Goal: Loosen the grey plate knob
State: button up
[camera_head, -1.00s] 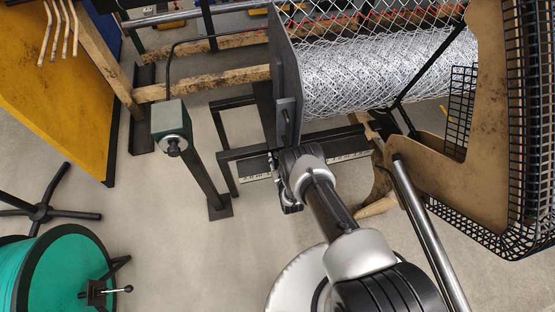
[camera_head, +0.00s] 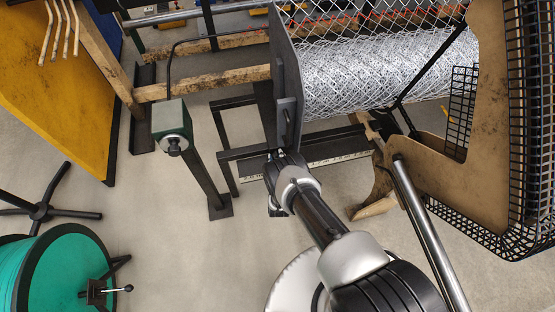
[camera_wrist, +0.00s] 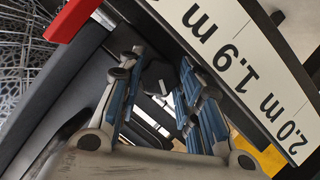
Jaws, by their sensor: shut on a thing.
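The grey plate (camera_head: 284,75) stands upright at the left end of the mesh roll in the head view. It also shows as a dark surface at left in the wrist view (camera_wrist: 55,95). My gripper (camera_wrist: 162,72) has blue-padded fingers on both sides of a dark grey knob (camera_wrist: 155,76) and is shut on it. The fingers cover part of the knob. In the head view my wrist is just below the plate's lower end, and the knob and fingertips cannot be made out there.
A white measuring rule (camera_wrist: 240,55) runs close beside my fingers. A red piece (camera_wrist: 72,18) is at upper left in the wrist view. The wire mesh roll (camera_head: 380,75) is right of the plate.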

dwell(0.3)
jog(key=o, duration=1)
jog(key=shift+o, duration=0.2)
